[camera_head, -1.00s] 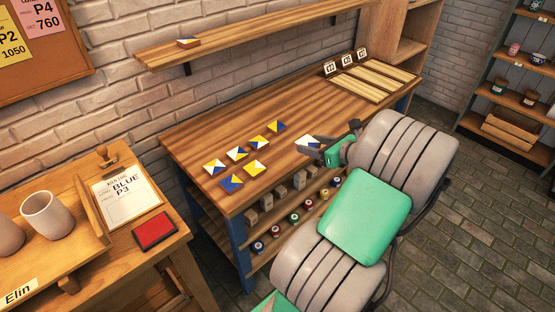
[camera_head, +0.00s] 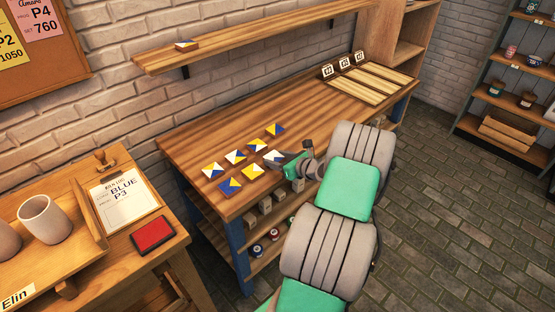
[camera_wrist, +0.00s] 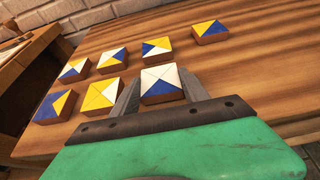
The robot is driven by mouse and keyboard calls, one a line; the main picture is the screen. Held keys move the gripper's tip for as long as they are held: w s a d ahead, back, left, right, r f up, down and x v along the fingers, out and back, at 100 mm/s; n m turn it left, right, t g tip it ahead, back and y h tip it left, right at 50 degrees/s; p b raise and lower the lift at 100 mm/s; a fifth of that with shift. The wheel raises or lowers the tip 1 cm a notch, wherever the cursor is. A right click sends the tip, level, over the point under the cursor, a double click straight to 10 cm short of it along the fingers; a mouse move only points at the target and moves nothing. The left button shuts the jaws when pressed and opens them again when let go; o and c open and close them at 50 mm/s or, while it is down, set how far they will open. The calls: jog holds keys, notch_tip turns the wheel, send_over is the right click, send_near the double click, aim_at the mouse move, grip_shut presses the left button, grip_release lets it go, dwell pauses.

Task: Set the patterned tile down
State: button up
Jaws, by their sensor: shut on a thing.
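The patterned tile (camera_wrist: 161,84), white with a blue wedge on top, sits between the two fingers of my gripper (camera_wrist: 163,96), which is shut on it. In the head view the tile (camera_head: 272,155) is at the right end of the front row of tiles, above or on the workbench (camera_head: 310,115). I cannot tell whether its underside touches the wood. Next to it on the left is a yellow and white tile (camera_wrist: 100,95). Behind it is a yellow, white and blue tile (camera_wrist: 156,48). A gap shows between it and each neighbour.
More tiles lie on the bench: a far-right back tile (camera_wrist: 210,31), two back-left tiles (camera_wrist: 112,60) (camera_wrist: 75,70) and a front-left tile (camera_wrist: 54,106). Slatted racks (camera_head: 375,82) with small signs stand at the bench's far right. The bench between is clear.

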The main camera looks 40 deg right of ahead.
jog(key=shift+f, duration=0.2)
jog(key=o, duration=1.4)
jog(key=shift+o, duration=0.2)
jog(key=shift+r, duration=0.1)
